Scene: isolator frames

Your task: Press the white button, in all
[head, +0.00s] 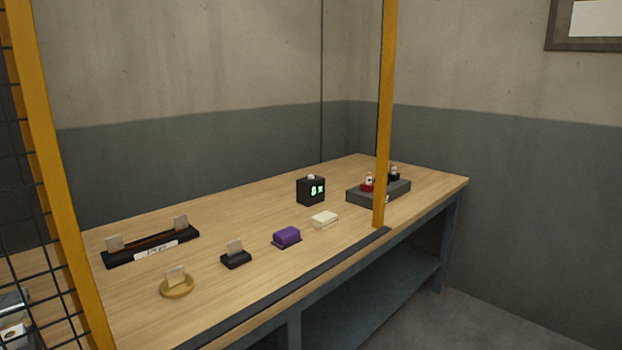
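A small black box (308,194) stands on the wooden table, with a green lit display (317,190) on its front that seems to read "8" and a second, unclear mark. A small white knob, which looks like the white button (311,177), sits on top of the box. A cream-white block (325,219) lies nearer the front edge, and a purple block (286,236) lies left of it; I cannot tell whether either can be pressed. Neither of my grippers can be made out, and nothing is seen touching the button.
Yellow posts (384,110) (62,180) frame an opening over the table (235,215), with a dark sill in front. A dark tray (398,190) holds small red and black items. Left are a labelled black rack (120,257), a small black holder (236,260) and a round holder (177,290).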

